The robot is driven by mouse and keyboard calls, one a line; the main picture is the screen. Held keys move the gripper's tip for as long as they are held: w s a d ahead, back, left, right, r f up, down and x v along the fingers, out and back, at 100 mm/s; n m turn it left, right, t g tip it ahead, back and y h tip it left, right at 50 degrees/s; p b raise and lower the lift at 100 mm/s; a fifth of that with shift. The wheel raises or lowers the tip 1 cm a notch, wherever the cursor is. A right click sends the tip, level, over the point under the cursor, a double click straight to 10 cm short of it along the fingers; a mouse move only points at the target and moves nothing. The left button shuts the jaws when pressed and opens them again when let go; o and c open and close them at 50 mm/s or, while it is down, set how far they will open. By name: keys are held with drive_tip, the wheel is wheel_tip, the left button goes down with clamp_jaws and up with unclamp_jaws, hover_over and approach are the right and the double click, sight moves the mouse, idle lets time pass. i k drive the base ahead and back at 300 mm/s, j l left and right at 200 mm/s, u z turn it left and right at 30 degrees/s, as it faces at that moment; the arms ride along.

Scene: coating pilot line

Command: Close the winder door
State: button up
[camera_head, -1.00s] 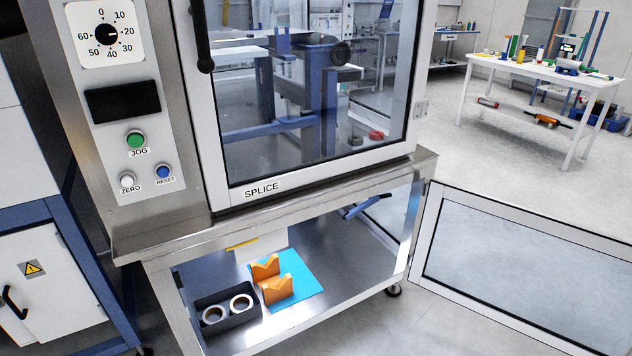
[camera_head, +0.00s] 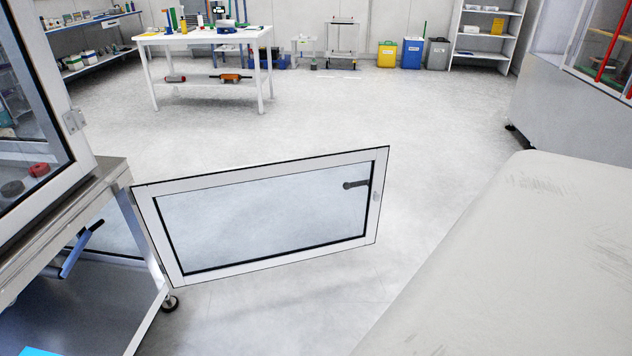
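A framed, glazed door (camera_head: 262,262) stands swung open at the lower compartment of the steel machine (camera_head: 62,215) on the left. Its left edge is at the machine's front corner post, and the rest reaches out to the right over the floor. A dark handle (camera_head: 356,184) is near its upper right corner. No label naming it as the winder door is visible. The upper glazed door (camera_head: 88,160), marked SPLICE in the earlier view, appears shut. My gripper is not in view.
The floor (camera_head: 420,130) behind the open door is clear. A white table (camera_head: 205,36) with small items stands at the back left. Yellow (camera_head: 387,54), blue (camera_head: 412,54) and grey (camera_head: 437,54) bins line the back wall. A grey cabinet (camera_head: 560,105) stands at right.

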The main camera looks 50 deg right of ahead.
sight(145, 192)
drive_tip(key=i+j+z, duration=0.1)
drive_tip(key=z, duration=0.3)
drive_tip(key=i+j+z, duration=0.1)
drive_tip(key=z, duration=0.25)
drive_tip(key=i+j+z, duration=0.1)
drive_tip(key=z, duration=0.3)
drive_tip(key=i+j+z, duration=0.1)
drive_tip(key=j+z, duration=0.55)
drive_tip(key=j, duration=0.25)
drive_tip(key=j+z, duration=0.1)
drive_tip(key=j, duration=0.65)
drive_tip(key=i+j+z, duration=0.1)
drive_tip(key=j, duration=0.6)
